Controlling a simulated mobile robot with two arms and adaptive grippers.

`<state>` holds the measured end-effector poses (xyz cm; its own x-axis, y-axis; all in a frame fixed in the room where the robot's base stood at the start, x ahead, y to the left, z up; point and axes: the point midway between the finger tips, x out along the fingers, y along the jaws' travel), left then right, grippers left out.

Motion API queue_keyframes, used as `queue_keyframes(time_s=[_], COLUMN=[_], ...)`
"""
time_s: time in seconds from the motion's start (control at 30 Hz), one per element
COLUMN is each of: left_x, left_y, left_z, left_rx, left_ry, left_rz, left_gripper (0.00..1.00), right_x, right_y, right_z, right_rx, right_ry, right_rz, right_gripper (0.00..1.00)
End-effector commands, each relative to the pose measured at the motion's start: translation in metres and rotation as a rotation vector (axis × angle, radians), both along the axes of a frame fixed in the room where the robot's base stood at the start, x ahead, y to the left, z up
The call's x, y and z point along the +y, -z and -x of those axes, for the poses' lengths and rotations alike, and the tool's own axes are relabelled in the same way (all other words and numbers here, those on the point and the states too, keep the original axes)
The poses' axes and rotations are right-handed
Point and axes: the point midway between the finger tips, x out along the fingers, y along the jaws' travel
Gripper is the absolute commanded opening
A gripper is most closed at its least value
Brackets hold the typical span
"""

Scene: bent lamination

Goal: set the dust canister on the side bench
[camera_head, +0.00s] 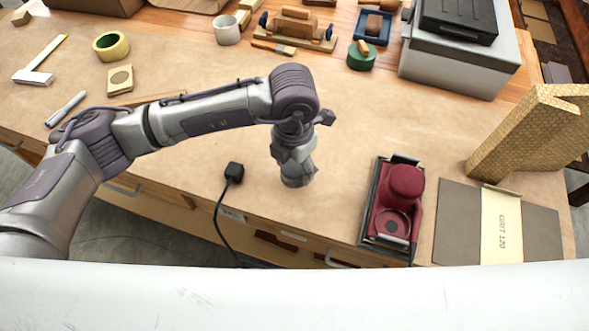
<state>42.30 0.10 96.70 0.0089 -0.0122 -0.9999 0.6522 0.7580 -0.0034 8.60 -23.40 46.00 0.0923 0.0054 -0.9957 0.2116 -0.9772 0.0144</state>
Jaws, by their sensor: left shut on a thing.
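My left gripper (292,146) points down over the paper-covered front of the bench (350,125), right of the black plug. It is shut on a short grey cylinder, which I take for the dust canister (298,175). The gripper hides the canister's upper part. The canister looks upright and low over the bench; I cannot tell whether its base touches. No separate side bench can be made out. My right gripper is not in view.
A red sander (403,186) sits in a black tray at right, near a sandpaper sheet (500,228) and a gold block (535,130). A black plug (234,171) trails its cord over the front edge. A grey case (460,62) stands behind. Bare paper lies between.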

Motion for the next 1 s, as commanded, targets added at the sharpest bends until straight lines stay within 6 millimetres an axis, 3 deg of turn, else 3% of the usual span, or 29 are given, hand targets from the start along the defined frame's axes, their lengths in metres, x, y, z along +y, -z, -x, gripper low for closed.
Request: queue_keyframes(time_s=[0.27,0.6,0.63,0.7,0.8,1.0], left_x=[0.0,0.0,0.0,0.0,0.0,0.0], left_y=[0.034,0.039,0.039,0.038,0.038,0.038], left_z=[0.001,0.001,0.001,0.001,0.001,0.001], left_rx=[0.002,0.0,-0.001,0.0,0.001,0.001], left_ry=[-0.001,0.0,0.0,0.0,0.0,0.0], left_rz=[-0.001,0.0,-0.001,-0.001,-0.001,-0.001], left_gripper=[0.18,0.18,0.64,0.76,0.88,0.88], right_x=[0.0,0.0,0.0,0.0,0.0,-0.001], right_y=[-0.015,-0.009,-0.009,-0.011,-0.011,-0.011], right_z=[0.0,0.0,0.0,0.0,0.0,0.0], right_rx=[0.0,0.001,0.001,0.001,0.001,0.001], right_ry=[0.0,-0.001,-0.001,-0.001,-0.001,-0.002], right_rz=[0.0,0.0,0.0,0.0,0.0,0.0], right_gripper=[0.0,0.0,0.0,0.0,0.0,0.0])
